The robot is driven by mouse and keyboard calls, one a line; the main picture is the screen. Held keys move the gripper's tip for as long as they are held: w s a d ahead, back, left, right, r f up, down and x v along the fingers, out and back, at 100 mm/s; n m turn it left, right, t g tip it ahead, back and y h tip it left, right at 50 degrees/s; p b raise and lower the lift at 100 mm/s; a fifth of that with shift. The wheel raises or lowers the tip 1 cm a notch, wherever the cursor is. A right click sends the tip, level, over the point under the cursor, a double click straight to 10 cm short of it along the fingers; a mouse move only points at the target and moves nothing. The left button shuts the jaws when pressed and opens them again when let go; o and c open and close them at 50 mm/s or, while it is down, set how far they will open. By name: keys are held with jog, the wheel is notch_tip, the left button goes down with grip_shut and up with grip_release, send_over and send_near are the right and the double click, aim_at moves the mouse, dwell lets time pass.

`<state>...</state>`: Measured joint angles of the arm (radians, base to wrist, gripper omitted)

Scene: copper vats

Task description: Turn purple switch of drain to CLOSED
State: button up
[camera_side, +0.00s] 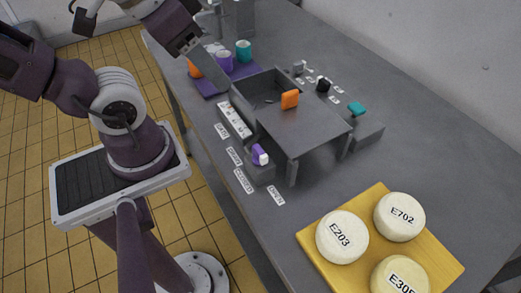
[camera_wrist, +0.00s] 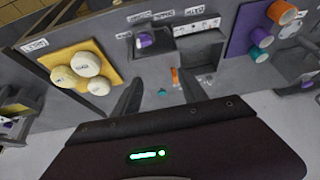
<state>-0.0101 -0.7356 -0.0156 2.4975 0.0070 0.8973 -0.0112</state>
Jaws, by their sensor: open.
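The purple switch (camera_side: 260,154), with a white part on it, sits on a small grey block at the near side of the grey vat model. It also shows in the wrist view (camera_wrist: 144,40), beyond my fingertips. Several white labels (camera_side: 243,180) lie on the table around it; their words are too small to read surely. My gripper (camera_side: 207,70) is above the table's far part, near the purple mat, apart from the switch. In the wrist view its two fingers (camera_wrist: 158,90) are spread with nothing held between them.
The grey vat (camera_side: 315,128) has raised walls and an orange handle (camera_side: 290,99). A teal switch (camera_side: 357,108) and a black one (camera_side: 323,85) stand behind it. Cups stand on a purple mat (camera_side: 207,90). A yellow board (camera_side: 312,242) holds white labelled rounds (camera_side: 342,237) at front right.

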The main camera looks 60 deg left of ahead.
jog(key=shift+o, duration=0.6)
jog(key=w+f+g+y, duration=0.2)
jog(key=w+f+g, duration=0.1)
jog(key=f, duration=0.4)
jog(key=shift+w+a+g, duration=0.4)
jog(key=shift+w+a, duration=0.05)
jog(key=shift+w, duration=0.35)
jog(key=g+h, duration=0.2)
send_over(260, 151)
jog(key=a, duration=0.1)
notch_tip(260, 151, down, 6)
jog(key=shift+s+r, duration=0.15)
jog(key=shift+r, duration=0.05)
jog(key=shift+d+f, duration=0.2)
jog(key=shift+d, duration=0.15)
jog(key=shift+d+f, duration=0.1)
jog(key=shift+f, duration=0.25)
notch_tip(260, 151, down, 6)
jog(key=shift+f, duration=0.2)
jog(key=shift+c, duration=0.4)
grip_shut()
